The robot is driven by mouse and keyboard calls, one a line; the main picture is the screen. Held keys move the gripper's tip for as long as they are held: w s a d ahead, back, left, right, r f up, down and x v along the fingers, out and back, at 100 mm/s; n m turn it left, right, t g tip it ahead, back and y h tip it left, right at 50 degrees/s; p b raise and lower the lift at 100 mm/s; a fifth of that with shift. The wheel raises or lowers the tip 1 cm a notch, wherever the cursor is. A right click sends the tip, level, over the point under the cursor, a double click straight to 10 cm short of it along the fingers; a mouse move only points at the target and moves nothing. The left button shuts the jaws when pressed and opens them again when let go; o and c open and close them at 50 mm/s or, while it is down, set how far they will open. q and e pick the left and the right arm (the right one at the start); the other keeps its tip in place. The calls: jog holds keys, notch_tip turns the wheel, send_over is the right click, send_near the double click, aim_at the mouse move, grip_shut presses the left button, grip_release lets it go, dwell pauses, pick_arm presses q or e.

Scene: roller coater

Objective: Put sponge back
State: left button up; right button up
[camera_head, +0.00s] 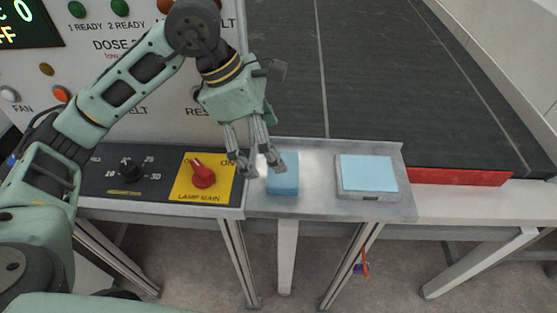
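A blue block that looks like the sponge (285,184) lies on the grey metal shelf (320,207), toward its left side. My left gripper (263,168) points down just left of the sponge and partly in front of it. Its fingers are apart, with nothing visible between them. The right finger overlaps the sponge's upper part; I cannot tell whether it touches. A grey holder (375,196) with a flat light-blue pad (368,173) on top sits at the right of the shelf. My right gripper is not in view.
A control panel with a red knob on a yellow plate (203,175) and a black dial (130,169) lies left of the shelf. A dark conveyor belt (390,70) runs behind it, with a red strip (460,177) at right. The shelf between sponge and holder is clear.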

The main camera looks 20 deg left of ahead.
pick_arm(q)
jog(key=v, duration=0.5)
dwell(0.3)
